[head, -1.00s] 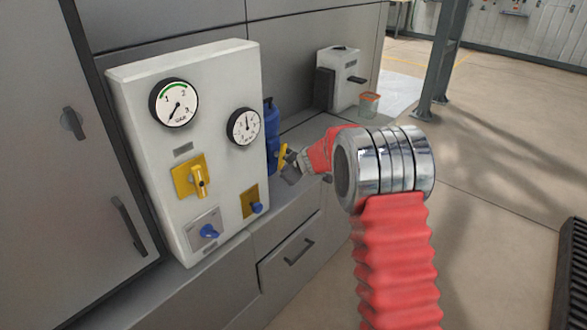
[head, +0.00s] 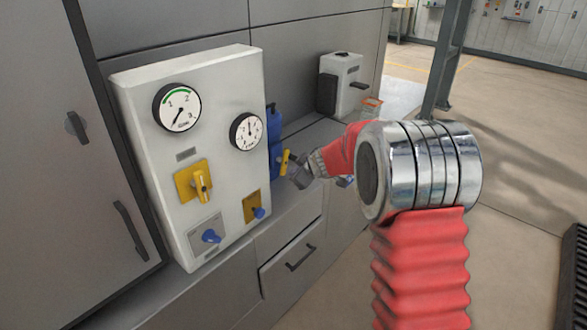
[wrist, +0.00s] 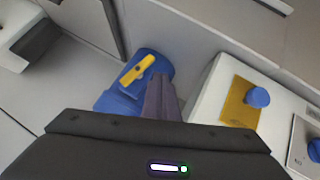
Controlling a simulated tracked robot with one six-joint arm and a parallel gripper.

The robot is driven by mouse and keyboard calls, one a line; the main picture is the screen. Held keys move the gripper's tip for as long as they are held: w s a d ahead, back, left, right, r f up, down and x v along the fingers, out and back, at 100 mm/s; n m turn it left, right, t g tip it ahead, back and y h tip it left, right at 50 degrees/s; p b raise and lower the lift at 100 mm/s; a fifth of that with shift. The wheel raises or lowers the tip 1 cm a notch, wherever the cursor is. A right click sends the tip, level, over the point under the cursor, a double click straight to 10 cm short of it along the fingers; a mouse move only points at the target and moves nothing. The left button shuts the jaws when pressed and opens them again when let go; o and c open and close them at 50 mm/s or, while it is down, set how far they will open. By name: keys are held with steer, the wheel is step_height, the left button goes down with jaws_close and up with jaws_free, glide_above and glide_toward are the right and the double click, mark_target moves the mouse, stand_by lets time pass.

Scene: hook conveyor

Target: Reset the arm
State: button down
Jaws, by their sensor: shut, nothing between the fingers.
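My arm, in a red sleeve with a chrome joint, reaches toward the counter in the head view. My gripper (head: 293,170) is beside the right edge of the white control panel (head: 186,146), close to a blue container (head: 273,135) with a yellow handle (head: 284,162). In the wrist view the gripper fingers (wrist: 160,80) are together and empty, in front of the blue container (wrist: 117,102), with its yellow handle (wrist: 137,70) just beside the fingertips. I cannot tell whether they touch the handle.
The panel carries two gauges (head: 177,107), a yellow lever (head: 200,185) and blue knobs (head: 211,236). A white machine (head: 340,82) and a small bin (head: 371,107) stand further back. Open floor (head: 520,150) lies to the right.

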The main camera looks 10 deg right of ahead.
steer(key=s+a+m+g+y, duration=0.15)
steer(key=s+m, duration=0.25)
steer(key=s, duration=0.5)
steer(key=s+a+m+g, duration=0.2)
steer(key=s+m+g, duration=0.15)
steer(key=s, duration=0.65)
steer(key=s+d+r+h, duration=0.1)
steer(key=s+r, duration=0.3)
steer(key=s, duration=0.5)
steer(key=s+d+r+m+t+h, duration=0.1)
steer(key=s+d+r+h, duration=0.1)
steer(key=s, duration=0.8)
steer(key=s+d+r+m+h, duration=0.1)
steer(key=s+d+r, duration=0.3)
steer(key=s, duration=0.5)
steer(key=shift+s+r+h, duration=0.2)
steer(key=shift+r+h, duration=0.15)
steer(key=shift+r, duration=0.55)
steer(key=c, duration=2.4)
jaws_free()
steer(key=shift+m, duration=0.25)
steer(key=shift+c, duration=0.2)
